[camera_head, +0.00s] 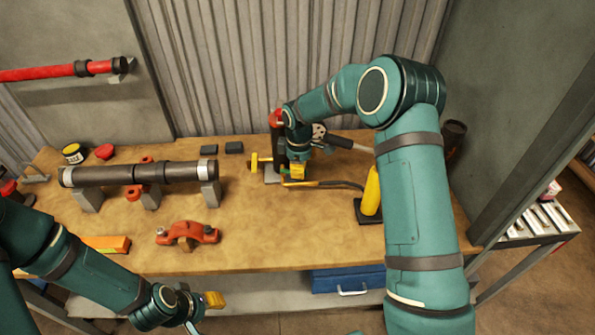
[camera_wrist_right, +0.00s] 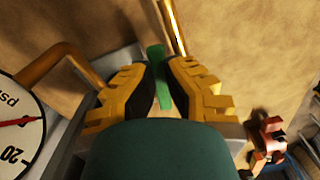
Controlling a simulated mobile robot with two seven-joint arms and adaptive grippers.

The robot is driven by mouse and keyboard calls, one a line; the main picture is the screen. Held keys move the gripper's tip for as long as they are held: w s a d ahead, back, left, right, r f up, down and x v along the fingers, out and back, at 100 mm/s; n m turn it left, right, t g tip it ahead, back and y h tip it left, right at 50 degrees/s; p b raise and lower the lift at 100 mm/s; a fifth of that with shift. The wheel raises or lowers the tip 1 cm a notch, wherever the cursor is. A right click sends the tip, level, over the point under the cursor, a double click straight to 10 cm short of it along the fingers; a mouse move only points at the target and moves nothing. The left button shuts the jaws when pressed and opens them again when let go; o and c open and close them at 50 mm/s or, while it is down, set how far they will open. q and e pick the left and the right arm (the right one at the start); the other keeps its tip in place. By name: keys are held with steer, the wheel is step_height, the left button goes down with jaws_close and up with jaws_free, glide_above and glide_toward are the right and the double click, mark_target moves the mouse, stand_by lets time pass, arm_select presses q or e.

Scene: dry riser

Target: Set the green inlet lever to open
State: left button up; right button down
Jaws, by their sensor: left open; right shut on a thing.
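The green inlet lever (camera_wrist_right: 155,65) shows in the right wrist view as a short green bar between and just beyond my right fingertips (camera_wrist_right: 163,88). The black pads of my right gripper are closed in on it from both sides. In the head view my right gripper (camera_head: 293,173) is down at the rig on the bench, and I cannot make out the lever there. A brass rod (camera_wrist_right: 173,25) runs away beyond the lever. Whether the lever stands open or closed I cannot tell. My left gripper (camera_head: 203,310) is open and empty near the bench's front edge.
A pressure gauge (camera_wrist_right: 15,120) and bent brass pipe (camera_wrist_right: 55,65) are close left of my right gripper. A yellow cylinder (camera_head: 371,192) stands right of the rig. A dark pipe (camera_head: 140,173) on blocks and a red clamp (camera_head: 187,233) occupy the left bench. The middle front is clear.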

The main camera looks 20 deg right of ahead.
steer(key=shift+w+d+f+n, duration=0.15)
steer(key=shift+f+n, duration=0.1)
steer(key=shift+n, duration=0.65)
steer(key=c, duration=0.9)
jaws_free()
steer(key=shift+c, duration=0.2)
steer(key=shift+w, duration=0.2)
steer(key=shift+r, duration=0.25)
step_height(320, 180, up, 12)
steer(key=shift+f, duration=0.15)
